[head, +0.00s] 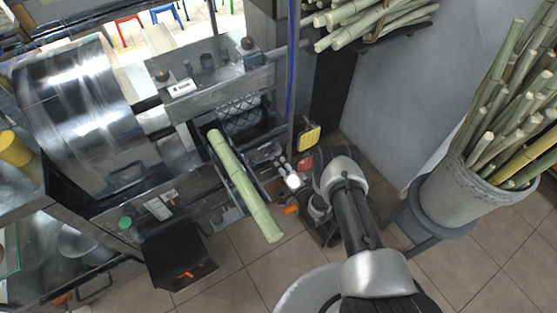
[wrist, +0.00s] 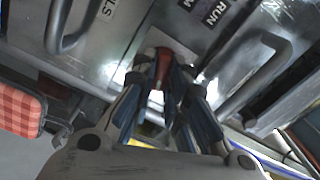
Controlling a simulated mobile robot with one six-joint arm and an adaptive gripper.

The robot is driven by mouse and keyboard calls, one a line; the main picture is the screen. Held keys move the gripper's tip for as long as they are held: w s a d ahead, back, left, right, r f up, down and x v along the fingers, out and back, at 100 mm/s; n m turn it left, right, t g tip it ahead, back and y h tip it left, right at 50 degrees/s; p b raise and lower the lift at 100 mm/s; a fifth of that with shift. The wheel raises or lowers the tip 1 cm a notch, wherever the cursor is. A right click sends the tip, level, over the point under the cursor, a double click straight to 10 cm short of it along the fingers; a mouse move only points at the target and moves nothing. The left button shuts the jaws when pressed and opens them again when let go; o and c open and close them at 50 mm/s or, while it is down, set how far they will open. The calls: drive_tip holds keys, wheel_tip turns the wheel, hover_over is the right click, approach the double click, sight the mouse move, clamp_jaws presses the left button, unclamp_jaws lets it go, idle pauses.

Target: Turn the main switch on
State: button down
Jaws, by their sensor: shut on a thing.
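The main switch shows in the wrist view as a small red handle (wrist: 163,62) on a metal panel. A dark label reading RUN (wrist: 213,12) is up and right of it. My gripper (wrist: 164,80) has its two fingers closed around the red handle. The fingers hide the handle's lower part, and its exact position is hard to tell. In the head view my gripper (head: 291,181) is at the right side of the press, below a yellow and a red hanging item. The switch cannot be made out there.
Metal bar handles (wrist: 262,78) flank the switch. A green cane (head: 240,185) lies on the press feed. A grey bucket (head: 455,197) of canes stands on a stool at right. Tiled floor (head: 235,290) is free in front.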

drive_tip(key=shift+f+m, duration=0.15)
drive_tip(key=shift+m, duration=1.65)
drive_tip(key=c, duration=1.6)
unclamp_jaws()
drive_tip(key=v, duration=1.2)
